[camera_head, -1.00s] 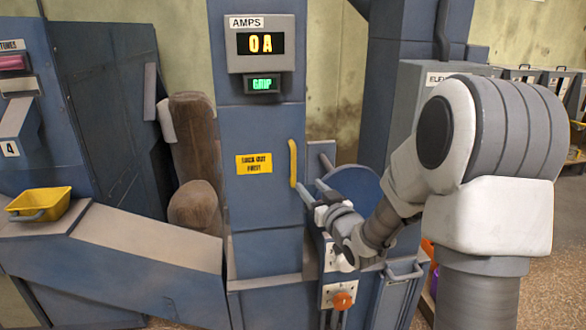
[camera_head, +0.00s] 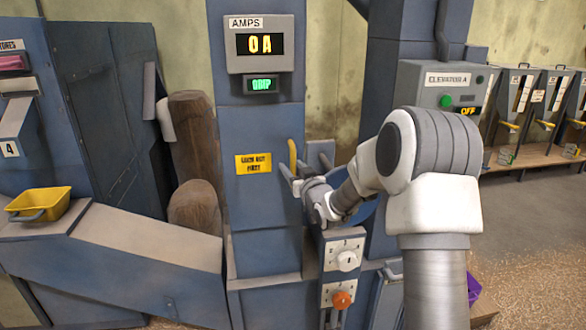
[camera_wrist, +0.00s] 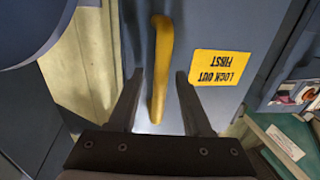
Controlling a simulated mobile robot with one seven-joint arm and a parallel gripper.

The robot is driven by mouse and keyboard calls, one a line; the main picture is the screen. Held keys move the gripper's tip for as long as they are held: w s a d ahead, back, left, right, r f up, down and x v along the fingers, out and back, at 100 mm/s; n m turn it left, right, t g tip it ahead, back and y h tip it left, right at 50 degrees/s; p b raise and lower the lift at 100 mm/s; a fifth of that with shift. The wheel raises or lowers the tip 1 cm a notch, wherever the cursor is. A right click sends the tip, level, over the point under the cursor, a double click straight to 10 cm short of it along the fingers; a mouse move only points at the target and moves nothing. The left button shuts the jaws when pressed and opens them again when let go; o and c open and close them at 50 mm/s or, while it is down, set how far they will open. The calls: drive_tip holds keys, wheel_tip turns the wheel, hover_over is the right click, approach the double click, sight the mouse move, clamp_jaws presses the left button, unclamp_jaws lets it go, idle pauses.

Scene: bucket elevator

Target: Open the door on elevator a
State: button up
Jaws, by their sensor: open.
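The blue door (camera_head: 262,205) on the elevator column has a yellow vertical handle (camera_head: 292,157) at its right side and a yellow "LOCK OUT FIRST" label (camera_head: 253,164). The door looks shut. My gripper (camera_head: 288,178) is at the handle's lower part, which it partly hides in the head view. In the wrist view the handle (camera_wrist: 160,65) runs down between the two open fingers of my gripper (camera_wrist: 157,85). I cannot tell whether a finger touches it.
The "ELEVATOR A" box (camera_head: 440,90) at the right reads OFF. A panel with a white knob (camera_head: 346,260) and an orange knob (camera_head: 342,299) stands below my arm. The amps display (camera_head: 261,43) reads 0 A. A yellow scoop (camera_head: 40,204) sits at the left.

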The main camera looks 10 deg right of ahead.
clamp_jaws()
idle(1.4)
